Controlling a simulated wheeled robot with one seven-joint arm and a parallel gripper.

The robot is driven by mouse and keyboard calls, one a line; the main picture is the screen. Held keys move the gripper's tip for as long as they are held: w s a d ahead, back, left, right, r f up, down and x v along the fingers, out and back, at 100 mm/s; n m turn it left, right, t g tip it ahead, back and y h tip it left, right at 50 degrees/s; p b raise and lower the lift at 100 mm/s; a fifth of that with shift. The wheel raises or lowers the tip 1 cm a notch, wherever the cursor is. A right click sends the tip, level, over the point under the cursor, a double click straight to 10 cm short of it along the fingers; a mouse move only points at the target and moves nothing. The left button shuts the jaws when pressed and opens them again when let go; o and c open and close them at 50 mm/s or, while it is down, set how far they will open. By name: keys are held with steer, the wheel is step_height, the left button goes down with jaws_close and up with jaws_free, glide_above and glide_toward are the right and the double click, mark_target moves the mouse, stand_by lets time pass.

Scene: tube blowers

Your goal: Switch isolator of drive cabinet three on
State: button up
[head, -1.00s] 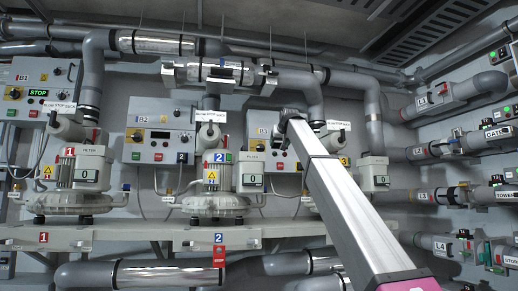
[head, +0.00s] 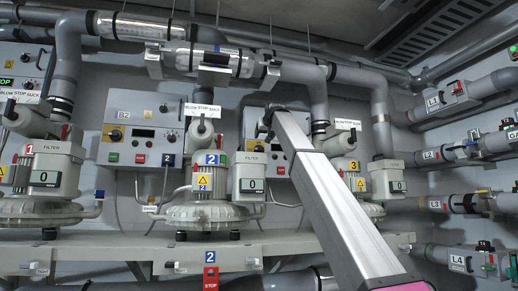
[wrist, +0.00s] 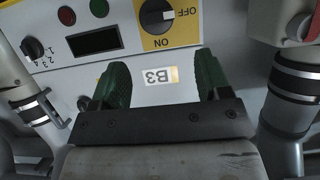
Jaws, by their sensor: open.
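Drive cabinet three, marked B3, fills the wrist view (wrist: 225,45) upside down. Its isolator (wrist: 153,17) is a black knob on a yellow plate at the top. The knob's white mark points to the OFF label; ON is printed below it in the picture. My gripper (wrist: 163,70) is open, with its two green fingers apart and empty. The fingers point at the panel, a little below the isolator in the picture, and do not surround the knob. In the head view the cabinet (head: 253,128) is partly behind my arm, which hides the gripper.
The wrist view also shows a dark display (wrist: 94,40), a red button (wrist: 67,15), a green button (wrist: 99,7) and a small rotary knob (wrist: 32,48). Pipes flank the cabinet. Blower two (head: 210,195) and cabinet B2 (head: 145,132) stand to the left.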

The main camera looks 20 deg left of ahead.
mark_target(259, 148)
steer(key=x, duration=0.9)
steer(key=shift+w+a+f, duration=0.15)
steer(key=shift+w, duration=0.1)
steer(key=c, duration=0.9)
